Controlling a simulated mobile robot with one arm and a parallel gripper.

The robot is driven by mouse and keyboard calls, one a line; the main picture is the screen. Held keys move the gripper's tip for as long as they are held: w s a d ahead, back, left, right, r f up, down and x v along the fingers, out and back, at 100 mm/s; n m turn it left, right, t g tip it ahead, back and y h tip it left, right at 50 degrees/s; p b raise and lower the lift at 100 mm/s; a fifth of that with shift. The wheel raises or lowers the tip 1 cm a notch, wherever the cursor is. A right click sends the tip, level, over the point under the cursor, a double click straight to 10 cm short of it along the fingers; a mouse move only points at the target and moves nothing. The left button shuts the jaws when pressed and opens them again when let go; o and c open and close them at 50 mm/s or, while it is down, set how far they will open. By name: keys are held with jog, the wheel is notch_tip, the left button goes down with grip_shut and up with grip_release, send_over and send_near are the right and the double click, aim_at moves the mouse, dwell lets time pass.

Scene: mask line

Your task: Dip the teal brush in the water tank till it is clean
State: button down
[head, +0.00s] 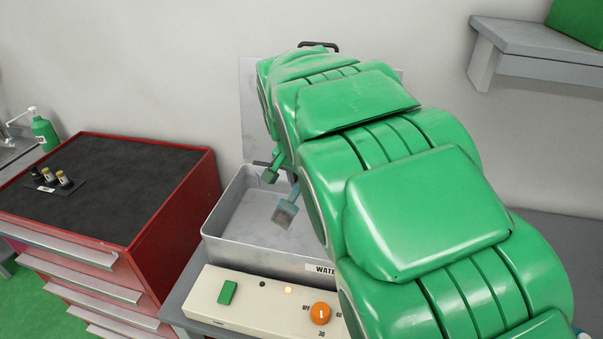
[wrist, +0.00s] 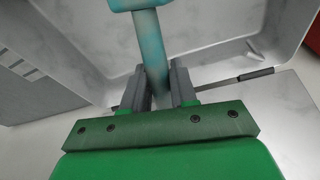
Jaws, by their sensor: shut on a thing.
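The teal brush (head: 288,205) hangs tilted with its head down, over the open water tank (head: 213,224) in the head view. The face of its head shows a greyish-brown patch. My gripper (wrist: 160,85) is shut on the brush's teal handle (wrist: 150,52) in the wrist view, with the head pointing away from the jaws. The tank is a grey metal box with a label starting "WATE", partly hidden by my green arm. Whether the brush touches water cannot be told. The tank's raised lid (head: 252,110) stands behind it.
A cream control panel (head: 250,300) with a green button (head: 227,292) and an orange dial (head: 320,313) sits before the tank. A red drawer cabinet (head: 175,205) with small bottles on top stands left. A grey shelf (head: 530,40) is at upper right.

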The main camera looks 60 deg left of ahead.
jog(key=shift+f, duration=6.5)
